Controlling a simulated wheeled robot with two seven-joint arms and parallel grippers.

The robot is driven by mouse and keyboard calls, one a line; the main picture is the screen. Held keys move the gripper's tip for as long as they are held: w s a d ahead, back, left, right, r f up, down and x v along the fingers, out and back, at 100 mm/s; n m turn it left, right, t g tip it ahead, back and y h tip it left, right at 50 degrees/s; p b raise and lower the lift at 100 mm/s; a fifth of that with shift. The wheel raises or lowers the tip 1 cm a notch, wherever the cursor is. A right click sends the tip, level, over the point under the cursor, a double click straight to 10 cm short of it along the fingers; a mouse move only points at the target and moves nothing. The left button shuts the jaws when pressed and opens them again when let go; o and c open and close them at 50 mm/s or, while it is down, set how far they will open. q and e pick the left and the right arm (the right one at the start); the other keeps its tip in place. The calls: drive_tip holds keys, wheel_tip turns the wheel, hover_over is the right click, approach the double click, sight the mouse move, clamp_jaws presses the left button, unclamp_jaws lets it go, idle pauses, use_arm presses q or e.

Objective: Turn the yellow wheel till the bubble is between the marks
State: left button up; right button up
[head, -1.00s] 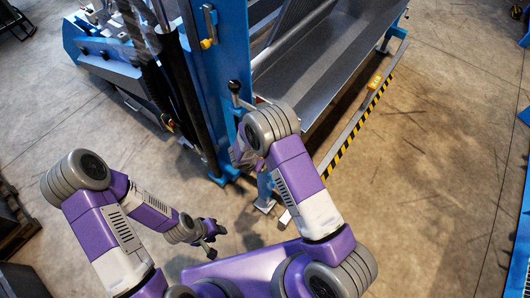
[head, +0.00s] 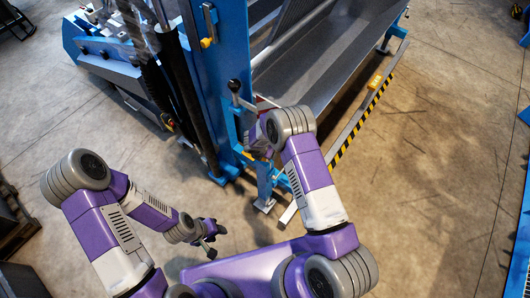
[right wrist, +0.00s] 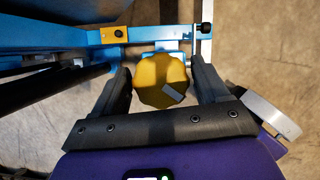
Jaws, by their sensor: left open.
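The yellow wheel (right wrist: 153,82), a lobed knob with a pale grey mark on its face, is in the middle of the right wrist view. My right gripper (right wrist: 162,66) is open around it, with one dark finger close on each side and narrow gaps showing. In the head view my right forearm mostly hides that gripper and the wheel beside the blue post. My left gripper (head: 212,241) is open and empty, low over the floor at the lower middle of the head view. I cannot make out the bubble or its marks in either view.
A blue machine frame (head: 207,85) and a grey trough (head: 315,70) stand ahead. A lever with a dark ball (head: 234,86) sticks out above my right wrist. A yellow-and-black striped bar (head: 360,120) runs along the right. The concrete floor at right is clear.

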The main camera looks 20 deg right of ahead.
drive_tip(key=c, duration=0.7)
drive_tip(key=shift+c, duration=0.2)
drive_tip(key=shift+m, duration=0.3)
drive_tip(key=m+g+b, duration=0.1)
drive_tip(key=m+b, duration=0.1)
drive_tip(key=m+g+h+b, duration=0.1)
drive_tip(key=m+b, duration=0.1)
drive_tip(key=m, duration=0.1)
drive_tip(key=shift+a+f, duration=0.1)
drive_tip(key=shift+f, duration=0.05)
drive_tip(key=m+g+b, duration=0.1)
drive_tip(key=m+b, duration=0.1)
drive_tip(key=m, duration=0.2)
drive_tip(key=shift+m+g, duration=0.3)
drive_tip(key=shift+g, duration=0.1)
drive_tip(key=o, duration=1.1)
drive_tip(key=shift+c, duration=0.2)
